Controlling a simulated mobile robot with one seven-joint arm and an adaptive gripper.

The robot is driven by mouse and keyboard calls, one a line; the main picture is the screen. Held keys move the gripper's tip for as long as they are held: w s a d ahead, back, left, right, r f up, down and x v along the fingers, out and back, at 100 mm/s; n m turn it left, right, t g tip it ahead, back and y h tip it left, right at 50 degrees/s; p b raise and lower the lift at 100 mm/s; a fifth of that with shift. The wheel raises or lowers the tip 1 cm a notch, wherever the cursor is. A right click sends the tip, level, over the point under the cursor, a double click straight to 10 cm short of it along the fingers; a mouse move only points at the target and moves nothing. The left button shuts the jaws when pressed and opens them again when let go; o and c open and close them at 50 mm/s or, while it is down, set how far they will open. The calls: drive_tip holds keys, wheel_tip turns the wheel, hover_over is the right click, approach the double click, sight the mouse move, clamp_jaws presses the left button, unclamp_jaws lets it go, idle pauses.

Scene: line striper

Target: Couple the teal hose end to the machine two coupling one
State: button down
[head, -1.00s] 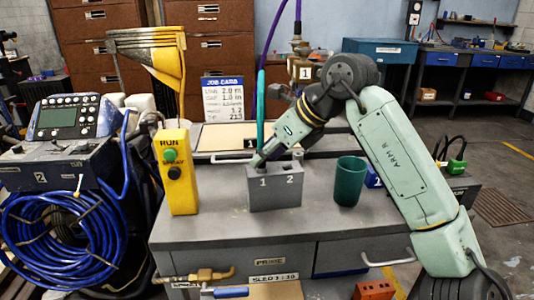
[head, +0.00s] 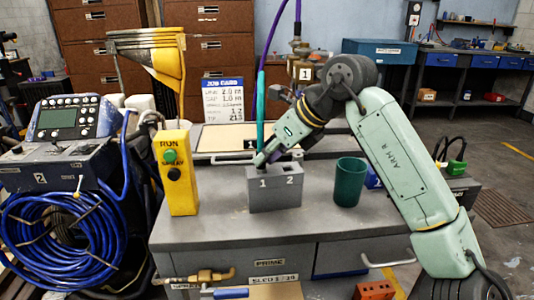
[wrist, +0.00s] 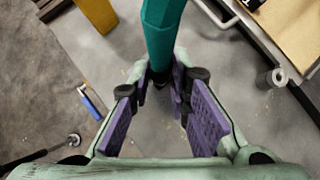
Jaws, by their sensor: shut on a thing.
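The teal hose end (head: 261,98) stands upright above the grey block marked 1 and 2 (head: 275,194), with a purple hose (head: 268,42) running up from it. My gripper (head: 262,158) is shut on the hose end's lower part, just above the block's side marked 1. In the wrist view the teal hose end (wrist: 161,30) reaches down between my gripper's purple-padded fingers (wrist: 165,85). Its tip is mostly hidden by my gripper. A machine marked 2 (head: 62,176) stands at the left. I cannot pick out its coupling one.
A yellow run box (head: 177,185) stands left of the block and a green cup (head: 349,182) right of it, on the grey bench (head: 225,225). Brass fittings with a tag 1 (head: 305,72) stand behind. A coiled blue hose (head: 65,240) hangs at the left.

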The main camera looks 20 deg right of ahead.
sight(263, 135)
drive_tip(key=shift+r+p, duration=0.45)
drive_tip(key=shift+r, duration=0.35)
drive_tip(key=shift+r+p, duration=1.15)
drive_tip(key=shift+r, duration=0.65)
